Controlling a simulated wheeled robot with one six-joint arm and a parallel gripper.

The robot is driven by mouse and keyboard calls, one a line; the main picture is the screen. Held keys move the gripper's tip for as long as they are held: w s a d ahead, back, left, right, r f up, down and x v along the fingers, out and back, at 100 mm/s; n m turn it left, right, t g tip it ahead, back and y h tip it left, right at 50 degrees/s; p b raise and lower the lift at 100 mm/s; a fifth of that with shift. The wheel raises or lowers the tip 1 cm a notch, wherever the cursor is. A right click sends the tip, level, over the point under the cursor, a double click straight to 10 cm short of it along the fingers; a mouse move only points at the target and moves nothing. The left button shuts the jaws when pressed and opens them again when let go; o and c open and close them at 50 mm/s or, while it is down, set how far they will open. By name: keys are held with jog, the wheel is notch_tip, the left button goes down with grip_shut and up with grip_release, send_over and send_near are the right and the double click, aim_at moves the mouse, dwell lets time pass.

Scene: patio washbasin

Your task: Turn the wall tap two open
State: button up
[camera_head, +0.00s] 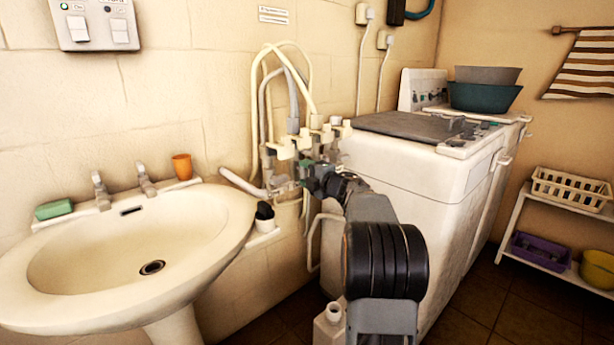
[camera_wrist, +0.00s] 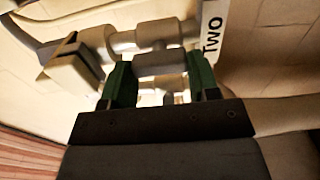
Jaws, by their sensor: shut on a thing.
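Wall tap two (camera_wrist: 150,38) is a pale grey tap on the wall, with a white label reading "Two" (camera_wrist: 212,40) beside it in the wrist view. My gripper (camera_wrist: 163,85) has its green fingers on either side of a grey part of this tap and is shut on it. In the head view my gripper (camera_head: 312,178) reaches the group of wall taps and hoses (camera_head: 290,145) between the basin and the washing machine. My arm hides part of the taps there.
A white washing machine (camera_head: 400,165) stands close at right. A white plastic bottle (camera_head: 329,325) stands below my arm. Pale hoses (camera_head: 262,100) loop above the taps.

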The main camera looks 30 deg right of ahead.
dwell(0.3)
jog(key=o, duration=0.9)
jog(key=s+d, duration=0.1)
jog(key=s, duration=0.3)
jog(key=s+p, duration=0.1)
jog(key=s, duration=0.4)
jog(key=s+d, duration=0.1)
jog(key=s, duration=0.3)
jog(key=shift+s+d, duration=0.3)
jog(key=w+a+r+m+g+h+p, duration=0.1)
jog(key=a+r+m+h+p, duration=0.3)
jog(key=r+m+p, duration=0.2)
jog(key=a+r+m+g+h+p, duration=0.1)
jog(key=a+r+m+h+p, duration=0.25)
jog(key=r+m+p, duration=0.2)
jog(key=s+a+m+g+y+p, duration=0.1)
jog(key=s+a+m+g+p, duration=0.1)
jog(key=s+a+g+p, duration=0.2)
jog(key=s+a+f+m+g+y+p, duration=0.1)
jog(key=s+a+m+g+p, duration=0.2)
jog(key=s+a, duration=0.5)
jog(key=s+a+f+m+g+y+p, duration=0.1)
jog(key=s+a+m+g+y+p, duration=0.1)
jog(key=s+a+p, duration=0.4)
jog(key=shift+s+a+m+g+p, duration=0.2)
jog(key=shift+a+m+g+p, duration=0.25)
jog(key=shift+g, duration=0.25)
jog(key=shift+s+a+m+g+p, duration=0.2)
jog(key=shift+a+m+g+p, duration=0.1)
jog(key=shift+a+g, duration=0.35)
